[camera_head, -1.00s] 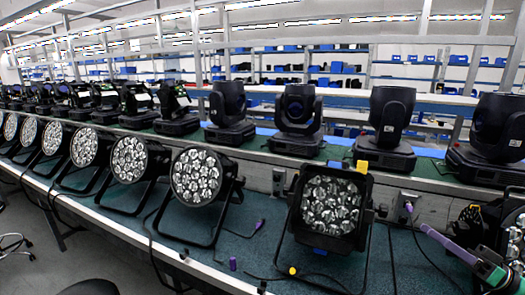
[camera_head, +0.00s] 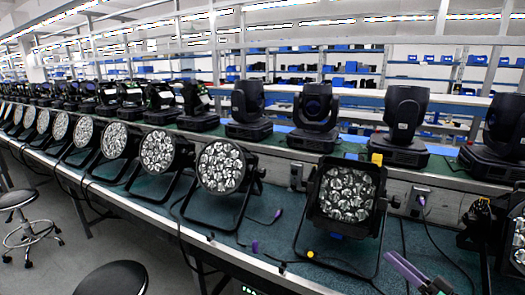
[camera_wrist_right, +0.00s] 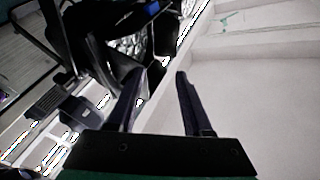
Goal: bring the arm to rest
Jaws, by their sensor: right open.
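My right gripper (camera_head: 402,268) shows at the lower right edge of the head view, with a purple-grey finger pointing up and left. In the right wrist view its two dark fingers (camera_wrist_right: 158,82) stand apart with nothing held between them. The square-faced par can (camera_head: 345,195) with a yellow tag stands on the green bench top, beyond the gripper and a little to its left. A round par can (camera_head: 221,167) stands further left in the same row. My left gripper is out of view.
The bench (camera_head: 165,205) runs from the left to the lower right, with several round par cans along it. Black moving-head lights (camera_head: 316,110) stand on the raised shelf behind. Cables lie on the bench top. Two stools, one at the far left (camera_head: 28,225), stand on the floor.

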